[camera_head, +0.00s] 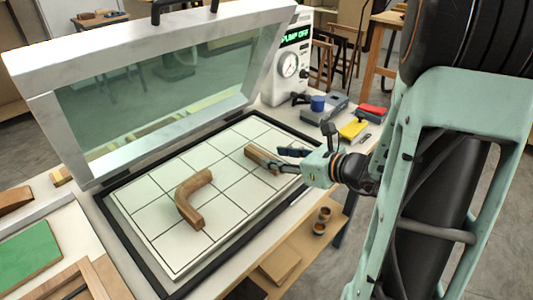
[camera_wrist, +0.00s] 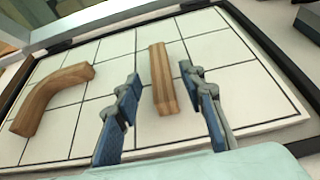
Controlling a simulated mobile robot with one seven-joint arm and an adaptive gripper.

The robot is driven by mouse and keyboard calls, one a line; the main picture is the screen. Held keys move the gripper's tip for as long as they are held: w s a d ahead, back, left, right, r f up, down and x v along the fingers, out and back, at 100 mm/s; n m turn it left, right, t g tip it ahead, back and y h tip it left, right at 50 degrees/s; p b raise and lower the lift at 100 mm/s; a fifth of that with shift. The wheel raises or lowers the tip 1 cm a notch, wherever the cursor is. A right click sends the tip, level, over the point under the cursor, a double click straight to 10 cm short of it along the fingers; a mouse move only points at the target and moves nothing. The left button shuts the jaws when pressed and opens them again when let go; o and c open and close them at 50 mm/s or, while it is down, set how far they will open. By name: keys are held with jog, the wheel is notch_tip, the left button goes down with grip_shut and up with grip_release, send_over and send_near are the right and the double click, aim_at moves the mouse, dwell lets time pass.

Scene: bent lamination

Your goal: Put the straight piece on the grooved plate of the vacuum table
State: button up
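The straight wooden piece (camera_head: 259,155) lies on the white grooved plate (camera_head: 232,212) of the vacuum table, towards its right side. It also shows in the wrist view (camera_wrist: 162,75), flat on the grid. My gripper (camera_head: 284,160) is at the near end of this piece. In the wrist view my gripper (camera_wrist: 160,78) is open, its two blue-padded fingers apart on either side of the piece, with visible gaps. A curved wooden piece (camera_head: 185,199) lies on the plate to the left; it shows in the wrist view (camera_wrist: 42,95) too.
The framed lid (camera_head: 150,135) stands raised behind the plate. A white pump unit (camera_head: 286,70) reads "PUMP OFF". Yellow (camera_head: 353,128) and red (camera_head: 372,110) objects lie right of the table. A green board (camera_head: 30,255) is at left. The plate's front area is clear.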

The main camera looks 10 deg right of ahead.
jog(key=v, duration=0.6)
jog(key=shift+s+d+r+p, duration=0.1)
jog(key=shift+s+d+p, duration=0.1)
jog(key=shift+p, duration=0.2)
jog(key=shift+a, duration=0.1)
